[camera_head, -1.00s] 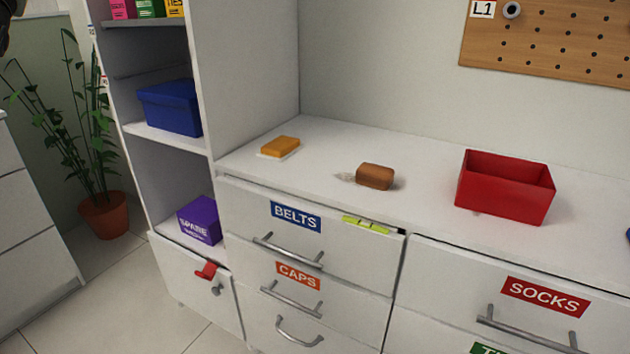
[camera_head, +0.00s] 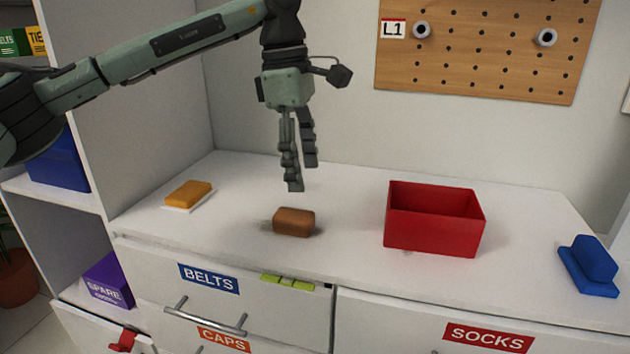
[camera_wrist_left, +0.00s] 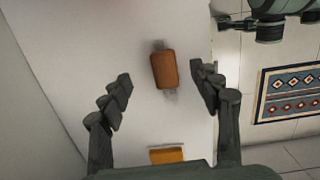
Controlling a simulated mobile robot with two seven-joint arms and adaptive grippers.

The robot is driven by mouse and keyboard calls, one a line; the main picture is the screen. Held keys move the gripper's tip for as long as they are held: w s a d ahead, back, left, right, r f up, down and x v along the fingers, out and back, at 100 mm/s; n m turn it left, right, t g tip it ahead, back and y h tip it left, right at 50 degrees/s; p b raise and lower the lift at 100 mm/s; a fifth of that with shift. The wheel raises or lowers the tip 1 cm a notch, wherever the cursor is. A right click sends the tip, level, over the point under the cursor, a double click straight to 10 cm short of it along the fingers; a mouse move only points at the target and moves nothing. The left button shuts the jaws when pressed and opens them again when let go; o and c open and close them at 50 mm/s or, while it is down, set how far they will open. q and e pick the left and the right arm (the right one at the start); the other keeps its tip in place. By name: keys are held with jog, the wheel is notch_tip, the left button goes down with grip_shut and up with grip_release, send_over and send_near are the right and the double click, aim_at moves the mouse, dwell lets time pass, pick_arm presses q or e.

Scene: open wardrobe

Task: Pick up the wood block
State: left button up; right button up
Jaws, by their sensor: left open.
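The wood block (camera_head: 294,222) is a small brown block with rounded edges, lying on the white counter. My left gripper (camera_head: 304,178) hangs above and behind it in the head view, fingers pointing down, apart from it. In the left wrist view the block (camera_wrist_left: 164,70) shows ahead, between the two spread fingers of the gripper (camera_wrist_left: 160,84). The left gripper is open and empty.
A yellow-orange block on a white base (camera_head: 189,194) lies left of the wood block. A red open bin (camera_head: 434,238) stands to its right, and a blue object (camera_head: 590,266) farther right. A pegboard (camera_head: 480,60) hangs behind. Shelves flank the counter's left end.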

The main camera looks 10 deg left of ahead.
aim_at(294, 214)
pick_arm(q)
jog(key=shift+a+f+y, duration=0.7)
jog(key=shift+a+f, duration=0.1)
jog(key=shift+a, duration=0.2)
notch_tip(294, 214, down, 7)
jog(key=shift+c, duration=0.6)
jog(key=shift+d, duration=0.1)
jog(key=c, duration=1.1)
jog(key=shift+c, duration=0.2)
jog(key=shift+r, duration=0.15)
